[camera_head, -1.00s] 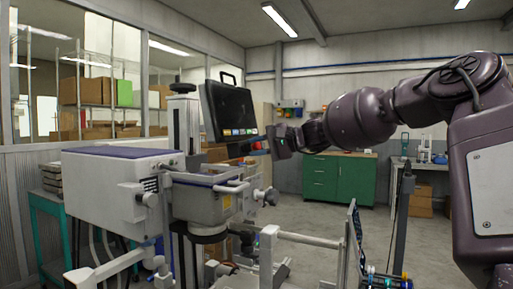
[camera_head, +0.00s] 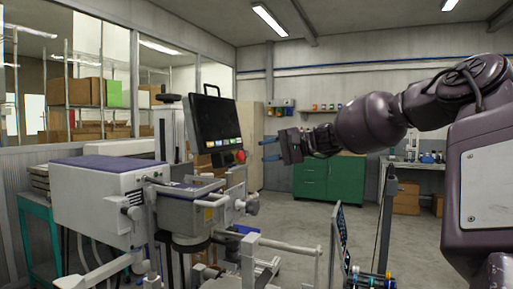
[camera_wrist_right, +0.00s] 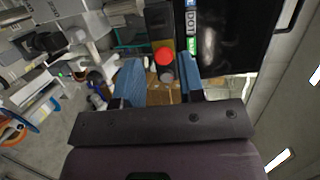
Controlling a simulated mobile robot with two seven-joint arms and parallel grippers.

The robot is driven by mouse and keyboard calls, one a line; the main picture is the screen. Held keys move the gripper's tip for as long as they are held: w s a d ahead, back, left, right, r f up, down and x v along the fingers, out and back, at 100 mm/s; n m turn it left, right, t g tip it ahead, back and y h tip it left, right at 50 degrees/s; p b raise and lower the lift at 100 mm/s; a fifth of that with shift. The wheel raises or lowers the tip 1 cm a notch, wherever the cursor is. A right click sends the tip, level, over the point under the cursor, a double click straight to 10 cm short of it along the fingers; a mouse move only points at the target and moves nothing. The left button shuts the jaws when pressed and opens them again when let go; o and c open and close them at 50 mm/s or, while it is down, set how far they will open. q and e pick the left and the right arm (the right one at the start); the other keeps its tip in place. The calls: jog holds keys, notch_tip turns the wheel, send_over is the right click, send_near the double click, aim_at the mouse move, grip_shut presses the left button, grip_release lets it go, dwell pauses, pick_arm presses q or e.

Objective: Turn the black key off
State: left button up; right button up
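The machine's tilted black screen panel (camera_head: 216,120) stands left of my right gripper (camera_head: 268,149) in the head view. A red round button (camera_head: 240,156) sits at its lower right corner. In the right wrist view the red button (camera_wrist_right: 165,56) shows between the fingers of my right gripper (camera_wrist_right: 159,68). A small dark knob (camera_wrist_right: 166,76), perhaps the black key, shows just below it; its turned position cannot be read. In the head view I cannot make out the key. The right gripper's blue fingers are apart and empty, with a gap to the panel. My left gripper is out of view.
The grey machine body (camera_head: 100,200) with its handles and rails fills the lower left. A thin dark upright panel (camera_head: 340,240) stands below my right arm. A green cabinet (camera_head: 330,180) is at the back wall. Open floor lies between.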

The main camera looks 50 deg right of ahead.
jog(key=shift+p+v, duration=0.3)
jog(key=shift+v, duration=0.85)
jog(key=shift+f, duration=0.1)
